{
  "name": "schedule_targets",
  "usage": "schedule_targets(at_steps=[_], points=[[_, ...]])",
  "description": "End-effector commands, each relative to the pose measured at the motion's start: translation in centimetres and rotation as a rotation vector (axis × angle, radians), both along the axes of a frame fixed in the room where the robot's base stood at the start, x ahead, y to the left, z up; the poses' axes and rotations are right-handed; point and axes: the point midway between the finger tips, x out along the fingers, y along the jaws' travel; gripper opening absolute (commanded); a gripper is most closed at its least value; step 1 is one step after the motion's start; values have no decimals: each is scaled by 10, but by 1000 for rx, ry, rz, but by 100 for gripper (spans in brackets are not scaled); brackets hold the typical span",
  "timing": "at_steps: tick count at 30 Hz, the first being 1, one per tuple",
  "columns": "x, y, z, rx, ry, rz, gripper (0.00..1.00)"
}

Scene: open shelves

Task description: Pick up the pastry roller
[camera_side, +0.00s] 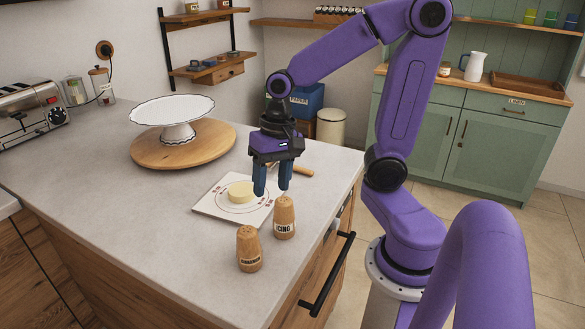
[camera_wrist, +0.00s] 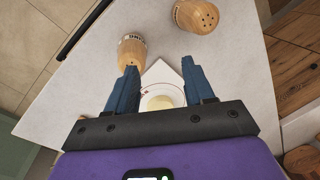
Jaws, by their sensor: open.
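The pastry roller appears to be the wooden piece (camera_side: 302,171) on the counter in the side view, just behind and right of my gripper. Only one end shows clearly; the rest is hidden behind my gripper. I cannot make it out in the wrist view. My gripper (camera_side: 272,188) points down with blue fingers apart and nothing between them. It hangs above the right part of a white pastry mat (camera_side: 212,205). In the wrist view the open fingertips (camera_wrist: 160,69) frame the mat's corner.
Pale dough (camera_side: 241,191) lies on the mat. Wooden shakers, icing (camera_side: 284,217) and a second one (camera_side: 249,250), stand close to my gripper at the counter's front. A white cake stand (camera_side: 178,130) is on a round board (camera_side: 215,146) behind left.

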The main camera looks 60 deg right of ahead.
Motion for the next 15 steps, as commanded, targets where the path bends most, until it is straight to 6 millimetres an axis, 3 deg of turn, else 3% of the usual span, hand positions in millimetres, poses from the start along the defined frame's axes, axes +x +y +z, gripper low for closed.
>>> schedule_targets(at_steps=[6,15], points=[[41,-46,5,71,30,-560,53],[75,-129,11,196,64,-1318,53]])
